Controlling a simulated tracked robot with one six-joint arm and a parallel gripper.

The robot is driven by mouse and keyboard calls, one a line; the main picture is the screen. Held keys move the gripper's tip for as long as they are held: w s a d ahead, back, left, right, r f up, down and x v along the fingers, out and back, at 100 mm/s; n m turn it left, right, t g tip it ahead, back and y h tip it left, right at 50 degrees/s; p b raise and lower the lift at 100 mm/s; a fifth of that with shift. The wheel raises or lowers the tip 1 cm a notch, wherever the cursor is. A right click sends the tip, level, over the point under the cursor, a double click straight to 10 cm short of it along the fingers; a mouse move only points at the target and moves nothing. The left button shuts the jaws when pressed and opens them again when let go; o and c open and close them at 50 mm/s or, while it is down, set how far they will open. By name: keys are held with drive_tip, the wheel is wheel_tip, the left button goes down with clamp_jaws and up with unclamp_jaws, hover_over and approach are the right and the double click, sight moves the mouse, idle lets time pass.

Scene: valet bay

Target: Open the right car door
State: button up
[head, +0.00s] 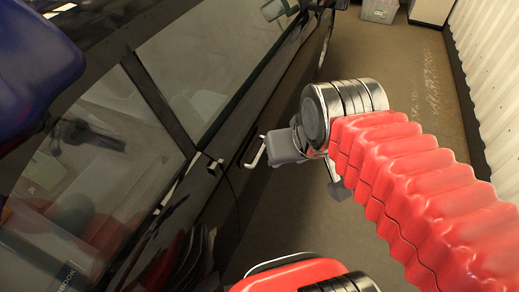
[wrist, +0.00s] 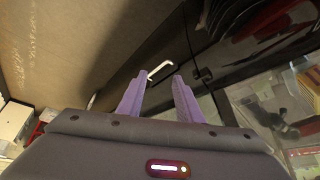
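The dark car (head: 235,175) fills the left half of the head view, with large side windows. Its door looks flush with the body. A pale, bent door handle (head: 255,152) stands out from the side panel. In the wrist view the handle (wrist: 158,70) shows just beyond the fingertips, roughly between them. My gripper (wrist: 159,78) has two purple fingers spread apart with nothing held between them. In the head view my gripper (head: 268,144) is close beside the handle, its fingers mostly hidden; I cannot tell whether it touches.
A small dark fitting (head: 215,167) sits on the car left of the handle. Bare brown floor (head: 415,85) lies right of the car. A white corrugated wall (head: 490,90) bounds the right side. A grey bin (head: 380,10) stands at the far end.

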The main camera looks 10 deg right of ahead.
drive_tip(key=w+f+m+g+y, duration=0.15)
drive_tip(key=w+f+m, duration=0.25)
drive_tip(key=w, duration=0.9)
drive_tip(key=m+g, duration=0.3)
hover_over(260, 153)
drive_tip(key=s+d, duration=0.2)
wheel_tip(260, 153, down, 8)
drive_tip(key=shift+w+d+f, duration=0.15)
drive_tip(key=shift+f, duration=0.1)
drive_tip(key=f, duration=0.4)
drive_tip(key=w+a+f, duration=0.1)
drive_tip(key=f, duration=0.4)
drive_tip(key=a+f, duration=0.1)
drive_tip(key=f, duration=0.3)
drive_tip(key=shift+w+a+f, duration=0.1)
drive_tip(key=shift+w+f, duration=0.05)
drive_tip(key=shift+w, duration=0.2)
clamp_jaws()
